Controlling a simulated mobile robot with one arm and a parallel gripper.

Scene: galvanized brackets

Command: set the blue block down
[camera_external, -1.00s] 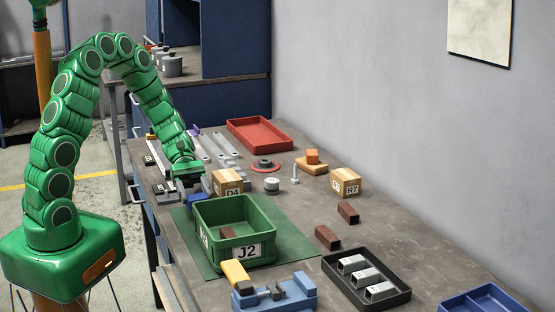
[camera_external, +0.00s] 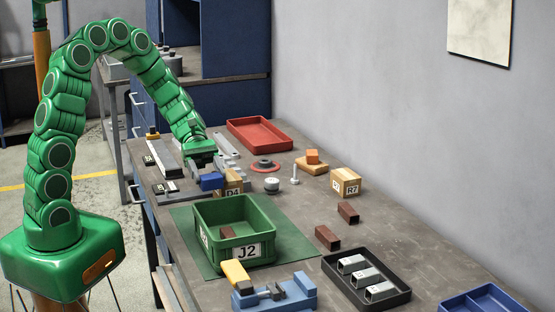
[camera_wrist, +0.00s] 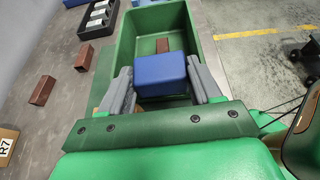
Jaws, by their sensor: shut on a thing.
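The blue block (camera_external: 211,181) is held between the fingers of my gripper (camera_external: 207,169), up above the bench. In the wrist view the same blue block (camera_wrist: 160,75) sits between the two grey fingertips of my gripper (camera_wrist: 162,85). The gripper is shut on it. In the outside view it is just behind the green J2 bin (camera_external: 234,232) and in front of part of the D4 box (camera_external: 233,188). In the wrist view the block covers part of the green bin (camera_wrist: 190,18).
A brown block (camera_external: 227,232) lies inside the green bin, which stands on a green mat (camera_external: 289,240). Brown blocks (camera_external: 327,237), the R7 box (camera_external: 345,182), a black tray (camera_external: 338,276), a blue-and-yellow fixture (camera_external: 273,289) and a red tray (camera_external: 260,134) stand around. Bench right of the bin is partly clear.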

